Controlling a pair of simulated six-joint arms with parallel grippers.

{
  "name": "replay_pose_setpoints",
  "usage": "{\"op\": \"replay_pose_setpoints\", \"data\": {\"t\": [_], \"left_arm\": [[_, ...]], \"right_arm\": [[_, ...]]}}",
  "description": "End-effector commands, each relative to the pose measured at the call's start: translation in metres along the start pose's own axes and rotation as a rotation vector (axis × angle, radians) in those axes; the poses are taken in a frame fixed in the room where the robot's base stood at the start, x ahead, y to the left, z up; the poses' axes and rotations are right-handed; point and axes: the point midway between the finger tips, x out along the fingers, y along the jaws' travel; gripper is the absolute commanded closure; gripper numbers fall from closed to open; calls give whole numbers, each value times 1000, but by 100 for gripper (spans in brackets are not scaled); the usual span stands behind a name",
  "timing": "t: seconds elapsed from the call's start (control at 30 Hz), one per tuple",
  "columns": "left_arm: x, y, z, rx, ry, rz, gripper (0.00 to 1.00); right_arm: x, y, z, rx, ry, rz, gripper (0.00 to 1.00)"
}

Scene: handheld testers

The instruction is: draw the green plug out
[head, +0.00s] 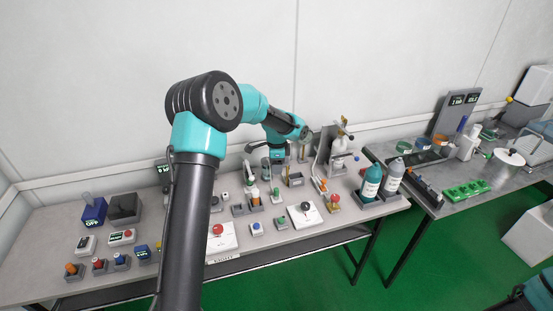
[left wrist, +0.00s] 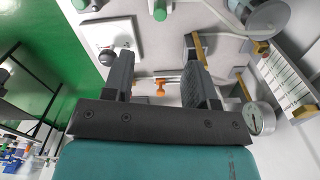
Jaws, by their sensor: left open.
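A small green cylinder, which looks like the green plug (head: 276,191), stands in a grey holder near the middle of the bench. It also seems to show at the top edge of the left wrist view (left wrist: 160,10), partly cut off. My left gripper (head: 277,174) hangs over the bench behind it in the head view. In the left wrist view the gripper (left wrist: 160,48) has its two dark fingers wide apart, with nothing held between them. The green cylinder lies beyond the fingertips, apart from them. My right gripper is not in view.
A white plate with a black knob (head: 305,208) is close by. An orange-handled part (left wrist: 161,87) and a round gauge (left wrist: 260,118) lie near the fingers. Bottles (head: 371,184) stand at the right. Several testers crowd the bench (head: 45,240), leaving narrow gaps.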

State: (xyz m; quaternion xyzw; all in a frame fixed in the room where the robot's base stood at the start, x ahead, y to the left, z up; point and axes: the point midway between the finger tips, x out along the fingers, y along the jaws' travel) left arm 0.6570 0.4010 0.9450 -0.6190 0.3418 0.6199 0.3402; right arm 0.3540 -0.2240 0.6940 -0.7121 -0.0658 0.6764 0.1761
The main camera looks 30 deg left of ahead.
Motion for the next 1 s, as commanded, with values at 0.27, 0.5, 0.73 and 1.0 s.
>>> {"op": "replay_pose_setpoints", "data": {"t": [0.27, 0.5, 0.73, 1.0], "left_arm": [[46, 1, 0, 0, -2, 4, 48], [82, 0, 1, -1, -1, 3, 48], [117, 1, 0, -1, -1, 3, 48], [138, 0, 0, -1, -1, 1, 48]], "right_arm": [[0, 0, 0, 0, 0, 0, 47], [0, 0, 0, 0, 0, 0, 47], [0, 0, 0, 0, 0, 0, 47], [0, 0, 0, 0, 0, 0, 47]]}}
